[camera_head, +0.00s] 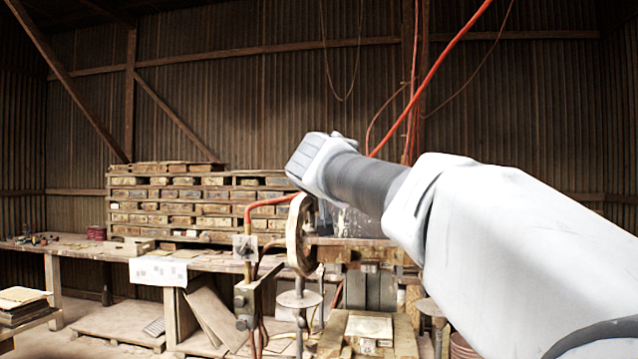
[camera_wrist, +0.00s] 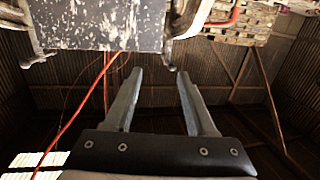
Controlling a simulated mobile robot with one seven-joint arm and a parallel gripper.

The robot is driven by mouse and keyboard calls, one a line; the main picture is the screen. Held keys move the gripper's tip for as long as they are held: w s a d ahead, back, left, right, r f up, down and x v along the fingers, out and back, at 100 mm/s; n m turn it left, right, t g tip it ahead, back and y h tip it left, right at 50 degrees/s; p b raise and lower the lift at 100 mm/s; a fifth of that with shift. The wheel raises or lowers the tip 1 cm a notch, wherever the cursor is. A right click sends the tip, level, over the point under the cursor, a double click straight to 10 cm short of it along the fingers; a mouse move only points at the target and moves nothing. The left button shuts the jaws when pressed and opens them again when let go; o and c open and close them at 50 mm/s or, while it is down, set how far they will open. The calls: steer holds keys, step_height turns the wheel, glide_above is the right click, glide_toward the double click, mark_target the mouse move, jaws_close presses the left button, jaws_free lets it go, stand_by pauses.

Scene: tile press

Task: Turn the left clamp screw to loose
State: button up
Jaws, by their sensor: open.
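The tile press (camera_head: 365,253) stands in front of me in the head view, partly covered by my arm. A round metal piece on an upright rod (camera_head: 299,299) at its lower left looks like the left clamp screw; whether it is tight or loose cannot be told. A similar piece (camera_head: 430,308) shows at the lower right. My gripper (camera_wrist: 160,72) is open and empty in the wrist view, its two fingers wide apart. In the head view my arm hides its fingers. A paint-spattered grey panel (camera_wrist: 95,25) lies beyond the fingertips; no clamp screw is clear there.
A large handwheel (camera_head: 298,235) stands upright at the press's left, close to my wrist. An orange hose (camera_head: 262,203) and a switch box (camera_head: 245,248) are beside it. A long workbench (camera_head: 90,247) and stacked tile moulds (camera_head: 185,207) are behind on the left.

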steer(key=shift+t+y, duration=0.4)
steer(key=w+p, duration=0.3)
steer(key=w, duration=0.2)
steer(key=w+a+r+p, duration=0.1)
steer(key=w+p, duration=0.2)
steer(key=w, duration=0.3)
steer(key=w+p, duration=0.3)
steer(key=w, duration=0.3)
steer(key=shift+a+r+p, duration=0.35)
steer(key=shift+a+r, duration=0.05)
steer(key=shift+w+f+p, duration=0.2)
steer(key=shift+w+p, duration=0.3)
steer(key=shift+w, duration=0.35)
jaws_close()
